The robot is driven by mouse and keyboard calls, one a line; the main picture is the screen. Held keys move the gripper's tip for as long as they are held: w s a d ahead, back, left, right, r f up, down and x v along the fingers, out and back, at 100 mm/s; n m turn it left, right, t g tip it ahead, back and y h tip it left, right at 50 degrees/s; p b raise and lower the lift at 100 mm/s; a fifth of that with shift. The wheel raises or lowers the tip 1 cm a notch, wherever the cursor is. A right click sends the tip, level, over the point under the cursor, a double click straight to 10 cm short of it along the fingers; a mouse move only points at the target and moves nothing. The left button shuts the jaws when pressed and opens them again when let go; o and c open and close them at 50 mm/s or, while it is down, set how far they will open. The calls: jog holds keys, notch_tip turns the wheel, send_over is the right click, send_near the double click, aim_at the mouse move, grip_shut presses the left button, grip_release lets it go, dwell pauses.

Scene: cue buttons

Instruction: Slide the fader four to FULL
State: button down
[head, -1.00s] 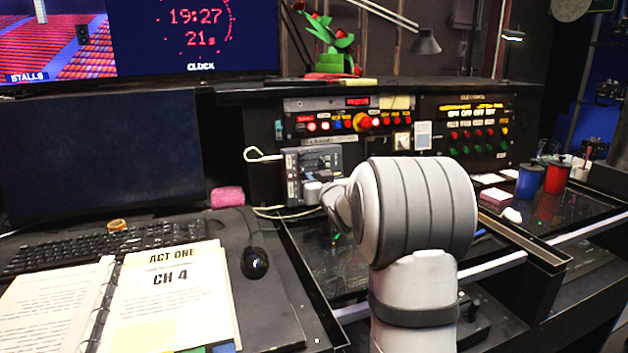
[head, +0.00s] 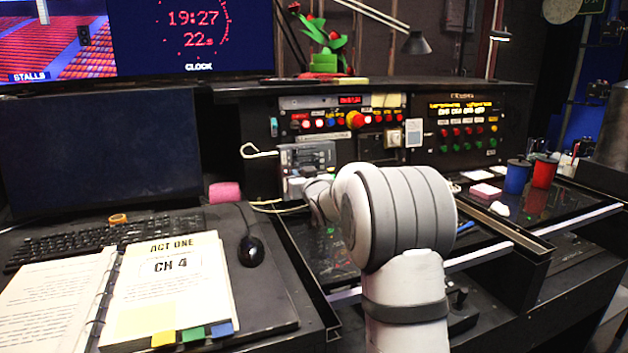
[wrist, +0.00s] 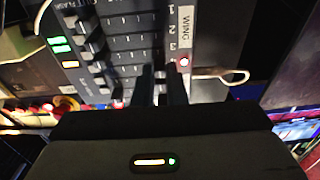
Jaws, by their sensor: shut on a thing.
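The grey fader panel (wrist: 125,45) fills the upper middle of the wrist view, with a white WING label (wrist: 186,27) and row numbers beside it. Several dark fader caps stand on its left part. My gripper (wrist: 161,72) reaches the panel's lower edge, by the row marked 4, and is shut on the cap of fader four, which is mostly hidden between the fingers.
A white cable hook (head: 259,151) sticks out left of the panel. The button panel (head: 345,120) is just above it. A blue cup (head: 517,177) and a red cup (head: 543,173) stand at right. An open binder (head: 165,290) and a mouse (head: 251,250) lie at left.

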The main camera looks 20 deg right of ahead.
jog(key=c, duration=1.4)
grip_release()
jog(key=shift+a, duration=0.15)
jog(key=shift+c, duration=0.2)
jog(key=shift+s, duration=0.1)
jog(key=s, duration=0.7)
jog(key=shift+s+d, duration=0.3)
jog(key=shift+s, duration=0.05)
jog(key=s+a+g+p, duration=0.3)
jog(key=s+g+p, duration=0.4)
jog(key=s, duration=1.3)
jog(key=s+a+r+m+g+h+p, duration=0.1)
jog(key=s+a+g+p, duration=0.2)
jog(key=s+g+p, duration=0.5)
jog(key=s+p, duration=0.2)
jog(key=s, duration=1)
jog(key=shift+s+a+r, duration=0.15)
jog(key=shift+s+r, duration=0.1)
jog(key=shift+s, duration=0.05)
